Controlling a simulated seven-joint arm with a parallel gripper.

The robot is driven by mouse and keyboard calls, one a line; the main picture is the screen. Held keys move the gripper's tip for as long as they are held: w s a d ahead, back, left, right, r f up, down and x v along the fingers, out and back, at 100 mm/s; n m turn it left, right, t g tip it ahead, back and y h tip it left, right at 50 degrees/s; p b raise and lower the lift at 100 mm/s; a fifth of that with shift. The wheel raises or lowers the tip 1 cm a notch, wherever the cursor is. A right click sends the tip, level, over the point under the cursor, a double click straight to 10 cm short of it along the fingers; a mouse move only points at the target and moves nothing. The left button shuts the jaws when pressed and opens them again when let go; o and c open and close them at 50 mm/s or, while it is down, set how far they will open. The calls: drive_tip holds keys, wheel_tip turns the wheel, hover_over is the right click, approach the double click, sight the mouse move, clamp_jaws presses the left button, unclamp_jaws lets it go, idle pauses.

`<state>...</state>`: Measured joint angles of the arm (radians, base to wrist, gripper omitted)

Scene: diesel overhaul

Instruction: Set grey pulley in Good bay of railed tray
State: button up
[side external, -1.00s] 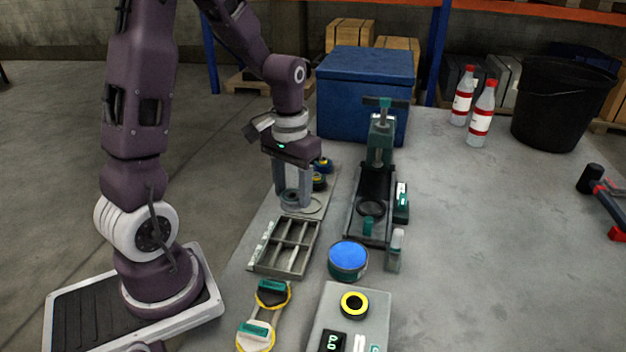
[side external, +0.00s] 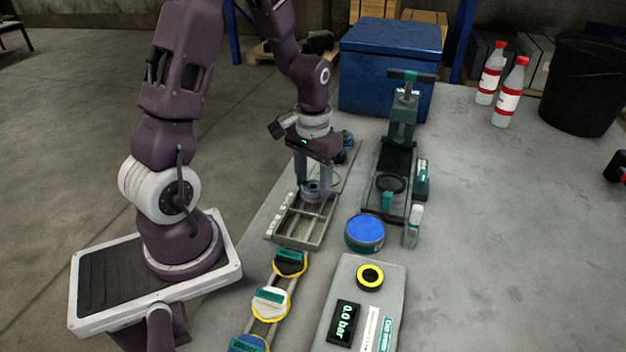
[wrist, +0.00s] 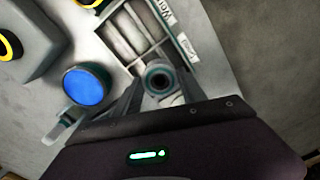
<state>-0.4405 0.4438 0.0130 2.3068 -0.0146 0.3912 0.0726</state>
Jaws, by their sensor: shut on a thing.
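The grey pulley (side external: 311,193) is a small round part with a dark centre hole. It also shows in the wrist view (wrist: 160,83), held between the fingers of my gripper (side external: 315,190). My gripper is shut on it and points down at the far end of the railed tray (side external: 301,240). The tray is grey, with dividers making several bays and white labels along its left side. In the wrist view, the tray (wrist: 133,66) has a label (wrist: 187,47) beside the bay nearest the pulley; its small text is hard to read. I cannot tell whether the pulley touches the tray floor.
A blue-topped round tin (side external: 365,232) stands right of the tray. A green and black press (side external: 395,165) stands behind it, near a small bottle (side external: 413,226). A grey gauge box (side external: 358,300) and a row of lidded round parts (side external: 270,301) lie in front.

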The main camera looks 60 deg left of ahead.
drive_tip(key=shift+f, duration=1)
drive_tip(key=o, duration=1.4)
drive_tip(key=shift+o, duration=0.7)
drive_tip(key=shift+o, duration=0.8)
drive_tip(key=shift+r, duration=3.45)
